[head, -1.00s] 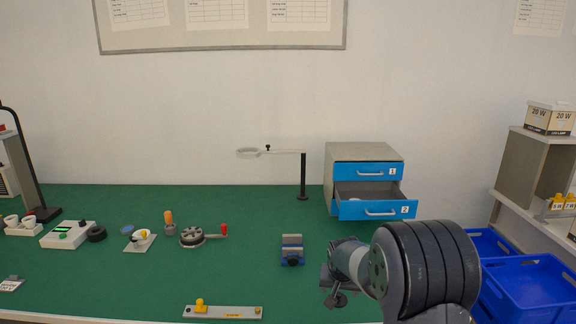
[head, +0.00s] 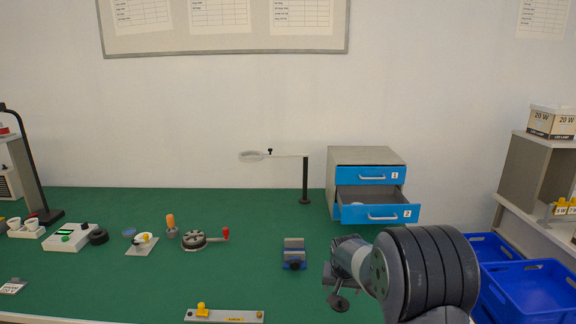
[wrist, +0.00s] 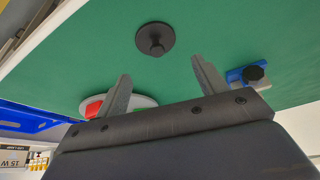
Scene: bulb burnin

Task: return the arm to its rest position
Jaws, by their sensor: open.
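My gripper (head: 340,291) hangs at the front right of the green bench (head: 255,280) in the head view, on my folded grey arm. In the wrist view my gripper (wrist: 163,82) shows two separated fingers with nothing between them. It is open and empty. The fingers point toward the green bench surface, with a black round base with a knob (wrist: 155,40) beyond them. My arm hides part of the bench's right end in the head view.
A blue vise (head: 294,254) stands left of my gripper. The drawer cabinet (head: 352,154) behind has its lower drawer (head: 375,213) pulled out. Blue crates (head: 530,284) lie to the right. A yellow-knobbed strip (head: 235,316) lies at the front edge.

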